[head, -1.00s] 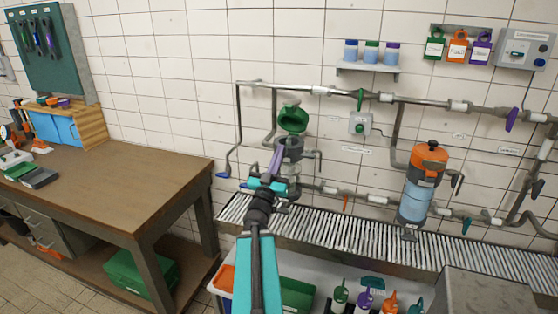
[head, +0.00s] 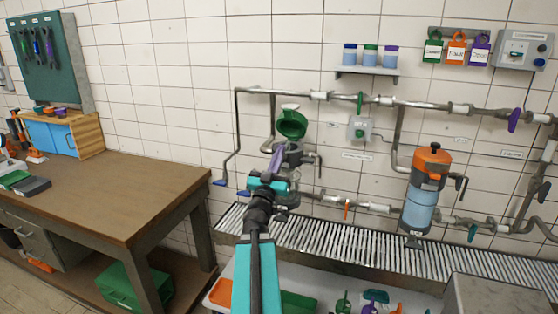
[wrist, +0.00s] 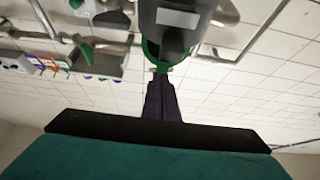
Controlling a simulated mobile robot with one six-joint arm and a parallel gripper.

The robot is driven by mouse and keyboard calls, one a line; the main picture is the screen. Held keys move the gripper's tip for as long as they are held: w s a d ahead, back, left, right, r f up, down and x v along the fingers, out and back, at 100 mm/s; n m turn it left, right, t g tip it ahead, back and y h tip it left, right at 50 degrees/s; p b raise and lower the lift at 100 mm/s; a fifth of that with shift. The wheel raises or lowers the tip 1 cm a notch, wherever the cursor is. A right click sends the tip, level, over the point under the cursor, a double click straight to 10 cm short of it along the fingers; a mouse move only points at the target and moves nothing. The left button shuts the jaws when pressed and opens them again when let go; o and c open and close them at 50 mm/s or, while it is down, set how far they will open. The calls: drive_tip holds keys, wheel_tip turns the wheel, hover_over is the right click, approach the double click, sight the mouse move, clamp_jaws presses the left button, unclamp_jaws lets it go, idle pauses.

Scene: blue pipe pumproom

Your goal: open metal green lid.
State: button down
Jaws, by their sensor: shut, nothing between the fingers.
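The green metal lid (head: 292,124) stands raised on the grey canister (head: 293,158) on the wall pipework, its round green inside facing me. My gripper (head: 279,150) is in front of the canister, just below the lid, with its purple fingers closed and empty. In the wrist view, the fingers (wrist: 160,78) point at the green rim (wrist: 151,52) beside the grey canister body (wrist: 172,14). The fingertips look very near the green part; I cannot tell if they touch it. My wrist hides part of the canister in the head view.
Pipes run along the wall, with a green valve handle (head: 360,103) to the right. An orange-topped blue filter (head: 422,190) stands further right. A slatted grey rack (head: 340,236) lies below, and a brown workbench (head: 110,195) is at left.

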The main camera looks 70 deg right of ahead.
sight(293, 118)
drive_tip(key=p+x, duration=0.4)
drive_tip(key=x, duration=0.7)
drive_tip(key=shift+d, duration=0.15)
drive_tip(key=shift+r, duration=0.1)
idle(0.3)
